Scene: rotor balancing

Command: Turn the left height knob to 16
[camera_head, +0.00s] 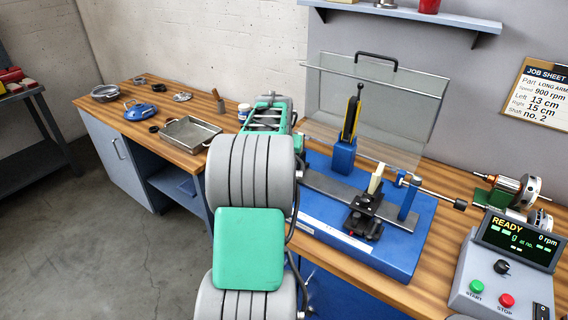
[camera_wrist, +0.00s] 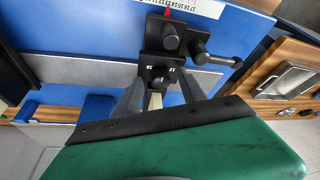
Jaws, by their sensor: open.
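In the wrist view, the left support is a black carriage (camera_wrist: 152,30) on the blue balancing machine (camera_wrist: 85,20). A round black knob (camera_wrist: 171,40) stands up from it, and a second knob with a side lever (camera_wrist: 217,58) sticks out to the right. Below is a black block (camera_wrist: 158,67) with small white figures that I cannot read surely. My gripper (camera_wrist: 160,92) is open, with one grey finger on each side of the block's lower end and a pale upright piece (camera_wrist: 156,101). Contact cannot be told. In the head view my arm hides this support.
The right support (camera_head: 364,215) stands on the blue base, near a belt post (camera_head: 350,120) and a clear guard (camera_head: 400,105). A job sheet (camera_head: 541,95) hangs on the wall. A control box (camera_head: 500,270) reads READY. A metal tray (camera_head: 185,134) lies at left.

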